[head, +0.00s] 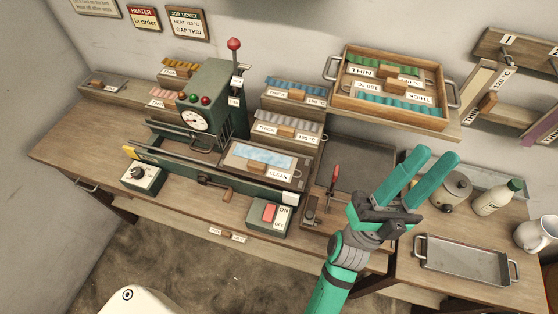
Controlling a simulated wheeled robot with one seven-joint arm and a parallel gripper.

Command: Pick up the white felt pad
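I cannot pick out a plainly white felt pad in the head view. A pale blue-white sheet (262,157) lies on the tray marked CLEAN (285,183), on the front of the green machine; I cannot tell whether it is felt. My gripper (434,156) is at the right of the view, its two teal fingers apart with nothing visible between them. It appears over the right part of the bench, to the right of the CLEAN tray and apart from it. The gripper and my arm hide part of the bench behind them.
The green machine (215,100) with a red-knobbed lever stands mid-bench. A wooden tray (442,122) of coloured strips sits on the shelf behind. A pot (455,188), a bottle (495,197), a mug (540,233) and an empty metal tray (465,262) are at right.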

